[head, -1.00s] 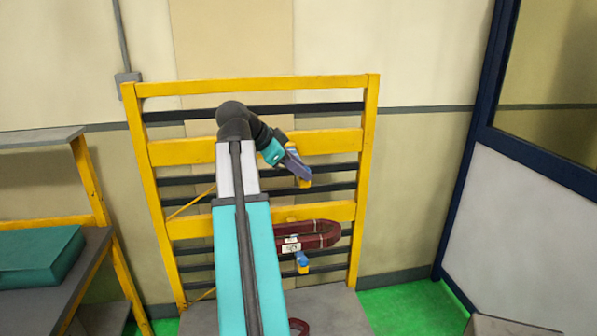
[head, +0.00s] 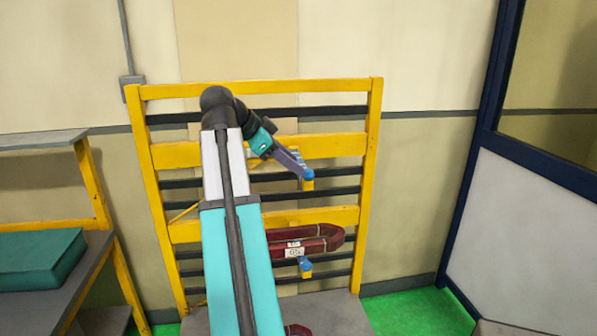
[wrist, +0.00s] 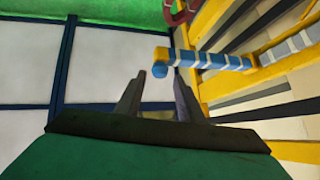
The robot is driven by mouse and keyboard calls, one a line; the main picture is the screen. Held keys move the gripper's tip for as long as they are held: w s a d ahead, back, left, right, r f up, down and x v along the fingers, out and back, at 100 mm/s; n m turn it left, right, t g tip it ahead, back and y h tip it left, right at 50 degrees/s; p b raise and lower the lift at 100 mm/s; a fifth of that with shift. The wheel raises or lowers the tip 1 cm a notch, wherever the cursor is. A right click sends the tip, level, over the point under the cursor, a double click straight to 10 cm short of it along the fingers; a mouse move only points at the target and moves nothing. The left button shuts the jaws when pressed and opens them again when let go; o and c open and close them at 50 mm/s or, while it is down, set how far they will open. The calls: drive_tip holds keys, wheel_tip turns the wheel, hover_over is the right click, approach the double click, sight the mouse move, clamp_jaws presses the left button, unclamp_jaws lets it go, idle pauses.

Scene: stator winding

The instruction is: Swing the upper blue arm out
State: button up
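The upper blue arm (head: 308,174) sticks out from the yellow rack, with a yellow part below its end. In the wrist view the upper blue arm (wrist: 212,61) is banded blue and white, and its rounded end lies near the tips of my fingers. My gripper (head: 298,168) reaches it from the upper left, its fingers covering part of it in the head view. In the wrist view my gripper (wrist: 152,85) has its two fingers apart, with a gap between them. Whether a finger touches the arm I cannot tell.
Below, a lower blue arm (head: 304,264) sits by a dark red coil (head: 318,240) with a white label. The yellow rack (head: 377,130) has dark horizontal bars. A dark blue framed partition (head: 478,150) stands right. A bench with a teal box (head: 40,258) stands left.

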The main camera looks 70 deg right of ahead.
drive_tip(key=b+v, duration=0.2)
drive_tip(key=v, duration=0.6)
drive_tip(key=shift+a, duration=0.1)
idle(0.4)
